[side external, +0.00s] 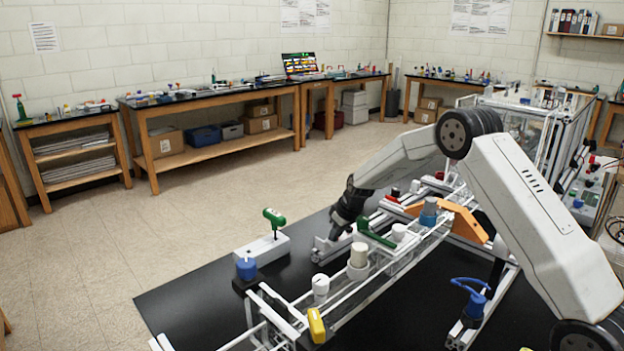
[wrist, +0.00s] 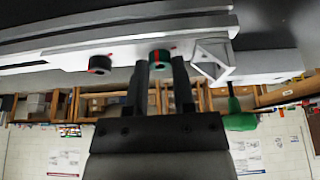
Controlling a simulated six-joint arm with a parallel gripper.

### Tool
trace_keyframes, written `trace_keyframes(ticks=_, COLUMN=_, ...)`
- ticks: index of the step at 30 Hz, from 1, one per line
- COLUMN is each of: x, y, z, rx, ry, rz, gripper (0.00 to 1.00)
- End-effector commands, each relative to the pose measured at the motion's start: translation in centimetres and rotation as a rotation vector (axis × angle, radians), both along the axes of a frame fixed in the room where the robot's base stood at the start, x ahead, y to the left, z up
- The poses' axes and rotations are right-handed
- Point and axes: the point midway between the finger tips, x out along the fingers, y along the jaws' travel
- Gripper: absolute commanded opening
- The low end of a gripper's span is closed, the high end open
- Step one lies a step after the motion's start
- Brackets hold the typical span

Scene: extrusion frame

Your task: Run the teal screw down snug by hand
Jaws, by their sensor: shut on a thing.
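In the wrist view, the dark teal screw head (wrist: 160,55) with a red mark sits at the underside edge of a pale extrusion rail (wrist: 130,37). My gripper (wrist: 160,68) has its two black fingers on either side of this head and is shut on it. A second dark head (wrist: 97,63), also with a red mark, sits to the left along the same rail, apart from my fingers.
A green-handled tool (side external: 274,217) stands in a white block (side external: 262,249) left of my gripper. A blue-capped item (side external: 246,268), white cylinders (side external: 358,256), a green bracket (side external: 376,236) and an orange bracket (side external: 462,222) are close by. The black table (side external: 190,308) is bare at front left.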

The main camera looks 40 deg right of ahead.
Motion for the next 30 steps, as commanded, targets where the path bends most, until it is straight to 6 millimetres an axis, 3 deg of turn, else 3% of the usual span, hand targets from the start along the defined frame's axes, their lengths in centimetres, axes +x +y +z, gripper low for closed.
trace_keyframes(ticks=9, x=0.04, y=-0.01, z=0.1, rx=-0.001, ry=-0.002, rz=0.0, gripper=0.0)
trace_keyframes(ticks=10, x=0.04, y=-0.01, z=0.1, rx=-0.001, ry=-0.002, rz=0.0, gripper=0.41)
trace_keyframes(ticks=12, x=0.04, y=-0.01, z=0.09, rx=-0.001, ry=-0.001, rz=0.0, gripper=0.63)
trace_keyframes(ticks=13, x=0.04, y=-0.01, z=0.09, rx=-0.001, ry=-0.001, rz=0.0, gripper=0.67)
trace_keyframes(ticks=30, x=-0.03, y=-0.04, z=-0.05, rx=0.0, ry=0.001, rz=0.038, gripper=0.67)
